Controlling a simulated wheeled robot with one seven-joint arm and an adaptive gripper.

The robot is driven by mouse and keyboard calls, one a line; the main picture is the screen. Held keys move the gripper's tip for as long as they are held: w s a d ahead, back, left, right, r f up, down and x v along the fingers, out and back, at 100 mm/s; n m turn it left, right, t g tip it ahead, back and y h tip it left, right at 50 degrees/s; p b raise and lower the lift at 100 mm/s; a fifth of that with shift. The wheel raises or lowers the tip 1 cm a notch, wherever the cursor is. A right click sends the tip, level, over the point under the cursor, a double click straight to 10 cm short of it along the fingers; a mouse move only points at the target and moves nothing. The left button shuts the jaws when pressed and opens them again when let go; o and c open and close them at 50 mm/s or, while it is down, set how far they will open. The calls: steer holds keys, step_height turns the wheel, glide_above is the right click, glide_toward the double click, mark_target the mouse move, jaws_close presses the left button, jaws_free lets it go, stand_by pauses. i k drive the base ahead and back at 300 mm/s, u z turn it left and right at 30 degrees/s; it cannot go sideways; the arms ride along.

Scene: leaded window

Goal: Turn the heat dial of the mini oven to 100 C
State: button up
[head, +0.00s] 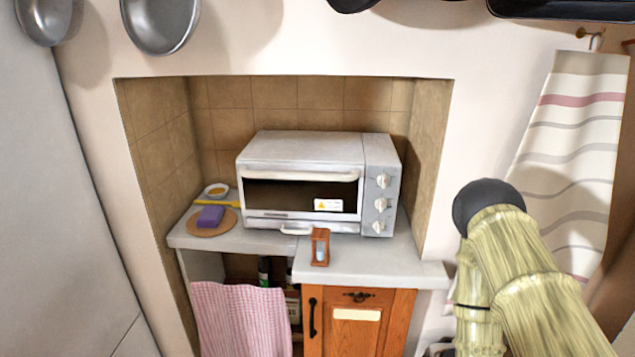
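The white mini oven (303,148) stands on the counter inside a tiled niche, with its glass door shut. Its right-hand panel carries three white dials in a column: an upper dial (383,181), a middle dial (381,204) and a lower dial (379,226). Their markings are too small to read, so I cannot tell which is the heat dial or where it points. My arm (520,270) shows at the lower right, well apart from the oven. My gripper is not visible in this view.
A small wooden hourglass (320,246) stands on the counter before the oven. A purple sponge (210,216) on a round board (228,226) lies left. The niche's right wall (429,150) is close to the dials. A striped towel (570,150) hangs right. Pans hang above.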

mark_target(383, 180)
steer(key=z, duration=1.15)
steer(key=k, duration=0.95)
steer(key=u, duration=1.65)
steer(key=i, duration=0.5)
steer(key=z, duration=0.05)
